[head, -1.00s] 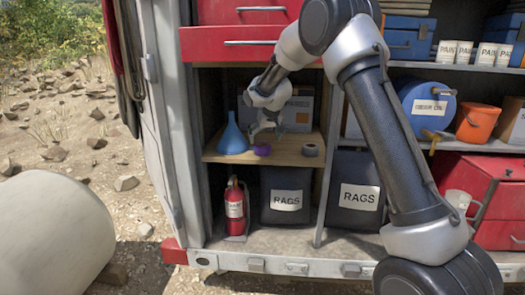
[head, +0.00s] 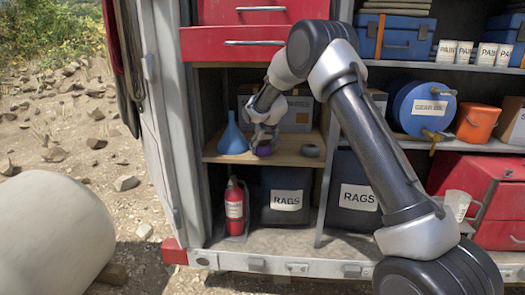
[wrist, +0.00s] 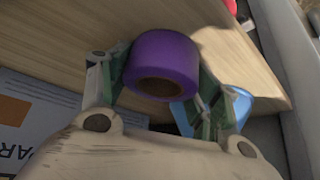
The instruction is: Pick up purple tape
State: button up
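The purple tape (head: 264,150) is a roll standing on the wooden shelf (head: 300,160), right of the blue funnel (head: 232,138). My gripper (head: 264,146) is down at the tape. In the wrist view the purple tape (wrist: 165,62) lies between the two fingers of my gripper (wrist: 162,82), one on each side. Both fingers are very close to its sides; I cannot tell whether both press on it. The lower part of the roll is partly hidden by the fingers in the head view.
Red drawers (head: 250,43) hang above, and a fire extinguisher (head: 235,205) and a rags bin (head: 286,195) stand below. The shelf's front edge is clear.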

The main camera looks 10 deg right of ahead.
jog(key=shift+c, duration=0.9)
jog(key=shift+r, duration=0.1)
